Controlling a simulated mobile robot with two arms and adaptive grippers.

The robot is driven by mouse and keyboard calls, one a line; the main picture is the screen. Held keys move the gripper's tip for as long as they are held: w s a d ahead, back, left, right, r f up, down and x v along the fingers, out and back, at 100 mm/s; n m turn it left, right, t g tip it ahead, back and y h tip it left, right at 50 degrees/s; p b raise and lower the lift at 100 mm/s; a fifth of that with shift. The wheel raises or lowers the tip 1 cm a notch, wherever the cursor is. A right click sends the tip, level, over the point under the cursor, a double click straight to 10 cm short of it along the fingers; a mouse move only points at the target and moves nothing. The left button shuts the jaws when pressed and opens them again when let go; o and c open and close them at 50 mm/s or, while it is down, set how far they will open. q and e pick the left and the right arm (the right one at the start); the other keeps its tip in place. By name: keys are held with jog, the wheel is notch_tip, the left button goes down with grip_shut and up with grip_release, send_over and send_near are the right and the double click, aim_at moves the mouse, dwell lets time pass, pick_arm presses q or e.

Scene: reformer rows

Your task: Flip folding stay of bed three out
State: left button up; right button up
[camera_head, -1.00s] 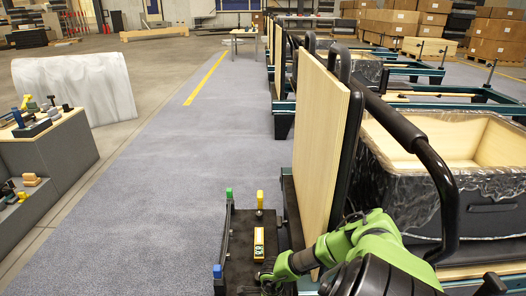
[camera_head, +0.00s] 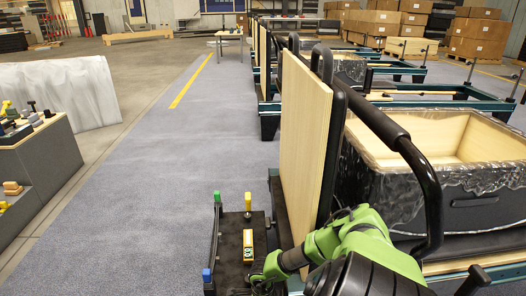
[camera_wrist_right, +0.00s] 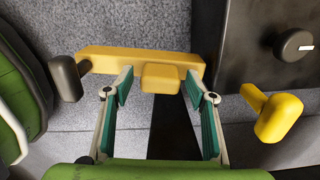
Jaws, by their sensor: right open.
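My right gripper (camera_wrist_right: 160,105) is open in the right wrist view, its two fingers apart. A yellow bar (camera_wrist_right: 115,56) lies across the view beyond the fingertips, with a dark knob (camera_wrist_right: 68,78) at its left end. A yellow block on the bar (camera_wrist_right: 160,78) lies between the fingertips; I cannot tell whether they touch it. I cannot tell for sure that this bar is the folding stay. In the head view my right gripper (camera_head: 262,273) is low beside the nearest bed's upright wooden board (camera_head: 303,150), mostly hidden by my green arm. My left gripper is out of view.
A dark unit (camera_head: 229,240) beside the board carries a yellow-topped post (camera_head: 248,202) and a yellow piece (camera_head: 248,245). The wrist view shows a yellow handle (camera_wrist_right: 278,116) and a round black knob (camera_wrist_right: 293,45). A black curved rail (camera_head: 425,185) arches over my arm.

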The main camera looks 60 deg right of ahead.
notch_tip(320, 180, up, 7)
jog(key=shift+d+f, duration=0.1)
jog(key=shift+f, duration=0.1)
jog(key=shift+r, duration=0.1)
dwell(0.5)
